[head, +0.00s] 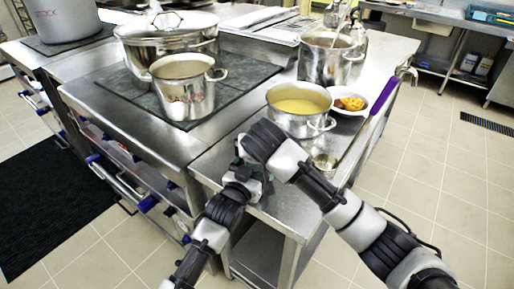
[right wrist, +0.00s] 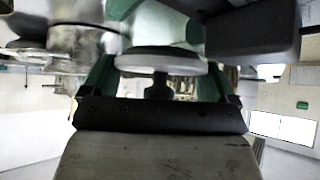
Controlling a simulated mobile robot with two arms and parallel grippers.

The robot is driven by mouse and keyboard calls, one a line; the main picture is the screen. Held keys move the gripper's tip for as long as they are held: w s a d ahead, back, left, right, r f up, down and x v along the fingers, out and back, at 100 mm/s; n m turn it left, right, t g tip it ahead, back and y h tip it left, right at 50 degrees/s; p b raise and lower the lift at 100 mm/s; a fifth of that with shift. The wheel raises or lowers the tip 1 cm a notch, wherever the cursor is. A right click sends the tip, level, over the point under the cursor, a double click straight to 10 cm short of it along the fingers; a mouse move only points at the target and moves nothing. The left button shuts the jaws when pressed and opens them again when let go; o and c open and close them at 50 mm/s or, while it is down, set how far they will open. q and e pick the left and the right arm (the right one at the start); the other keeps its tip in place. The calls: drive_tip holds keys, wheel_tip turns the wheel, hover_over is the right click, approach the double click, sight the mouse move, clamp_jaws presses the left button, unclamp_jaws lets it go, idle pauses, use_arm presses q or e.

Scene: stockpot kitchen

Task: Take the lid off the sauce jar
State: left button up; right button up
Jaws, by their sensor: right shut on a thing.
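In the right wrist view, which appears upside down, a pale round lid (right wrist: 160,60) with a dark knob sits between the green fingers of my right gripper (right wrist: 157,72), which is shut on it. A white rounded body, seemingly the sauce jar (right wrist: 155,24), shows right beside the lid. Green fingers of my left gripper (right wrist: 196,30) flank it and appear shut on it. I cannot tell whether lid and jar touch. In the head view my left gripper (head: 241,172) meets my right wrist above the counter's front corner; the jar and lid are hidden there.
A pot of yellow soup (head: 298,105), a white plate of food (head: 349,103) and a purple-handled ladle (head: 378,98) are just behind my grippers. A steel pot (head: 184,92) and a large lidded pot (head: 160,48) stand on the stove. A stockpot (head: 328,62) stands farther back.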

drive_tip(key=shift+r, duration=0.95)
drive_tip(key=shift+r, duration=1.95)
use_arm(q)
drive_tip(key=o, duration=1.1)
